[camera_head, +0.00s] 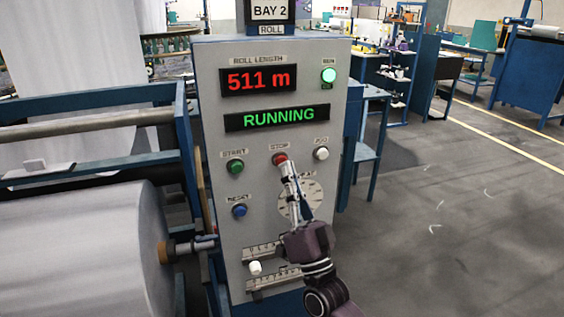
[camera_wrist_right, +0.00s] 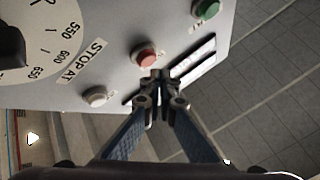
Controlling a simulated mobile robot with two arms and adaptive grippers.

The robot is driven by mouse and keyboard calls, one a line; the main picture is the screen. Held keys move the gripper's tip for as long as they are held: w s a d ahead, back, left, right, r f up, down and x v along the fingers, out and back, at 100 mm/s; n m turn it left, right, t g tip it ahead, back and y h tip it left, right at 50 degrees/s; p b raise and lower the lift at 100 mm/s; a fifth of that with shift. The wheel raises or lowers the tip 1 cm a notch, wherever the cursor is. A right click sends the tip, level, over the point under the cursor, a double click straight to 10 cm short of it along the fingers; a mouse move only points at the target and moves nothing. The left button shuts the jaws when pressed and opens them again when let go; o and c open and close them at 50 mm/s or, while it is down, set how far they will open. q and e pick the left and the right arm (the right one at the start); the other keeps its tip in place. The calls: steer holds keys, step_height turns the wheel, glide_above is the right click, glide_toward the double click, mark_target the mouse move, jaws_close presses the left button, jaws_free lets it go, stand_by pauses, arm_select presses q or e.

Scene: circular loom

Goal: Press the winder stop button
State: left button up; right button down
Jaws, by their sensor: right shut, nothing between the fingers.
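The red STOP button (camera_head: 280,159) sits on the grey winder control panel (camera_head: 220,125), between the green START button (camera_head: 235,166) and the white JOG button (camera_head: 321,154). My right gripper (camera_head: 286,167) is shut and empty, its tips just below the red button in the head view. In the right wrist view the red button (camera_wrist_right: 144,54) is uncovered and lies just beyond the closed fingertips (camera_wrist_right: 155,77); I cannot tell whether they touch it. The display (camera_head: 277,117) reads RUNNING in green. My left gripper is not in view.
The length display (camera_head: 258,80) reads 511 m, and the green RUN lamp (camera_head: 329,75) is lit. A blue RESET button (camera_head: 239,210) and a dial (camera_head: 300,200) are lower on the panel. A large white roll (camera_head: 80,250) lies left. Open floor (camera_head: 450,210) is at right.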

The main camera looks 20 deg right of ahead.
steer(key=shift+w, duration=0.45)
steer(key=shift+w+b, duration=0.25)
steer(key=shift+b, duration=0.1)
stand_by(0.5)
steer(key=shift+w, duration=0.2)
steer(key=shift+s, duration=0.1)
stand_by(0.4)
steer(key=shift+s+p, duration=0.35)
steer(key=shift+s, duration=0.45)
